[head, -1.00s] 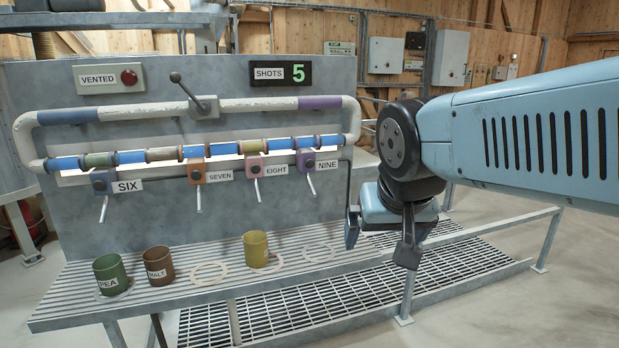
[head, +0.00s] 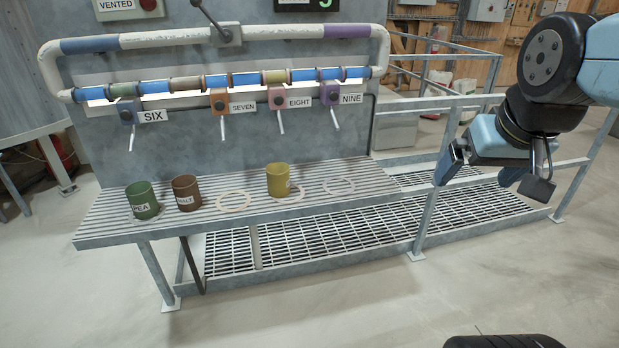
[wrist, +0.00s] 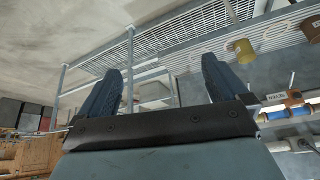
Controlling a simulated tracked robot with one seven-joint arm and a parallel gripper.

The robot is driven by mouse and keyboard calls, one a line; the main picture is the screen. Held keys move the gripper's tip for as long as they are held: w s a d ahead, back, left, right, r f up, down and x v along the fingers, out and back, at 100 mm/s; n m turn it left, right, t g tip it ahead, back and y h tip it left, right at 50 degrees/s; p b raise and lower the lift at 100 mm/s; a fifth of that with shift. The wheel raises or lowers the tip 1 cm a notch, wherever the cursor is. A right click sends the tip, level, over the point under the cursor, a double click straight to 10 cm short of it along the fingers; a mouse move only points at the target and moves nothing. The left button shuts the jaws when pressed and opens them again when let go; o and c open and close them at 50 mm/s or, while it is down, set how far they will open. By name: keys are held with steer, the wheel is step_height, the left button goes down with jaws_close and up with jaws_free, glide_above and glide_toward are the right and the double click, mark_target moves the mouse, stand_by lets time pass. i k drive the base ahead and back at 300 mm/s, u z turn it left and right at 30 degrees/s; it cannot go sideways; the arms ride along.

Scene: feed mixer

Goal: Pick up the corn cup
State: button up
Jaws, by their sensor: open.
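A yellow cup (head: 278,181) stands upright on the ribbed shelf, on a pale ring mark. Its label is turned to the right and cannot be read. A green PEA cup (head: 142,201) and a brown MALT cup (head: 186,193) stand to its left. No label reading corn is legible. My gripper (head: 494,180) is open and empty, well to the right of the shelf and apart from all cups. In the wrist view, the yellow cup (wrist: 241,51) shows beyond and right of my open fingers (wrist: 160,68).
The ribbed shelf (head: 225,221) has empty ring marks (head: 235,201) between the brown and yellow cups and right of the yellow one. Levers hang under the pipe (head: 190,84) above it. A metal railing (head: 428,215) and grating (head: 330,235) lie between shelf and gripper.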

mark_target(277, 173)
steer(key=k, duration=0.5)
steer(key=z, duration=0.65)
steer(key=i, duration=1.15)
steer(key=u, duration=1.75)
steer(key=k, duration=0.6)
